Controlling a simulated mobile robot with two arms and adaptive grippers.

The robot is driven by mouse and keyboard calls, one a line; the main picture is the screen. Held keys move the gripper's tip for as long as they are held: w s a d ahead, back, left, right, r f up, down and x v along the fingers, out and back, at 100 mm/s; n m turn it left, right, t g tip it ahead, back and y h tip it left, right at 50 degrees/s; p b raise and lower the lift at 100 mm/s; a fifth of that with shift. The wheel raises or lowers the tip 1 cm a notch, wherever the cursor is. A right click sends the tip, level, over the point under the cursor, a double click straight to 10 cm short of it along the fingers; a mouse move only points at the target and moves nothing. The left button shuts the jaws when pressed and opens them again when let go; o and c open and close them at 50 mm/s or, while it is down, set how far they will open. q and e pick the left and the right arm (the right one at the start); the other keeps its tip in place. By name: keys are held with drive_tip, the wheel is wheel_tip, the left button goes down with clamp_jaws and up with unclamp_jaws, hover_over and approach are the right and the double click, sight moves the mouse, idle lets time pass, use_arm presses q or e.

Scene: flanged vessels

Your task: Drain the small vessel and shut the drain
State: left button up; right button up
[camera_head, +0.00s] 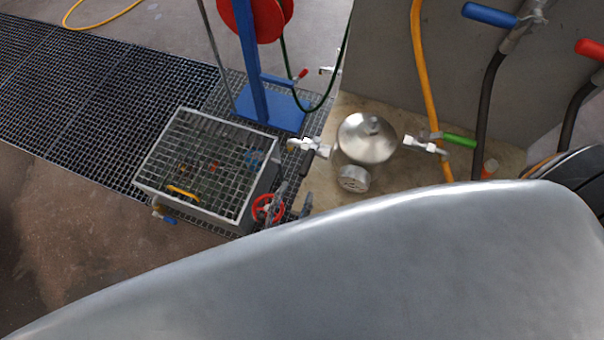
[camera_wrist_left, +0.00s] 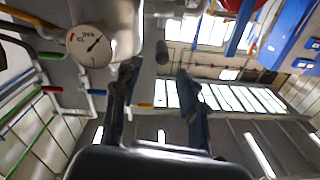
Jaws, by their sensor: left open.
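The small vessel (camera_head: 367,138) is a shiny steel dome with a pressure gauge (camera_head: 353,179) at its near side. In the left wrist view, the left gripper (camera_wrist_left: 157,72) is open and empty, looking upward, with a steel vessel body (camera_wrist_left: 105,14) and dial gauge (camera_wrist_left: 90,45) at upper left.
A grid-topped metal crate (camera_head: 158,152) stands on the floor grating (camera_head: 70,85), with a red handwheel (camera_head: 266,209) at its right corner. A blue stand (camera_head: 268,112) with a red reel is behind. A large grey curved surface hides the head view's foreground.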

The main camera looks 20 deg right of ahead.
use_arm(q)
drive_tip(key=shift+v, duration=1.65)
drive_tip(key=a+f+n+g+y, duration=0.15)
drive_tip(key=a+f, duration=0.25)
drive_tip(key=f, duration=0.5)
drive_tip(key=s+a+f+g+y+b, duration=0.1)
drive_tip(key=a+f+g+y, duration=0.2)
drive_tip(key=f, duration=0.6)
drive_tip(key=a+f+n+g+y, duration=0.1)
drive_tip(key=a+f+y, duration=0.1)
drive_tip(key=a+f, duration=0.5)
drive_tip(key=s+a+f+n+g+y, duration=0.2)
drive_tip(key=s+a+f+g, duration=0.1)
drive_tip(key=s+a+f, duration=0.4)
drive_tip(key=s+a+f+n+g+y, duration=0.3)
drive_tip(key=s+a+f, duration=0.4)
drive_tip(key=s+f, duration=0.4)
wheel_tip(320, 180, down, 2)
drive_tip(key=shift+a+f+g+b, duration=0.2)
drive_tip(key=shift+a+g+b, duration=0.25)
drive_tip(key=shift+g, duration=0.2)
drive_tip(key=shift+c, duration=0.5)
drive_tip(key=shift+w, duration=0.15)
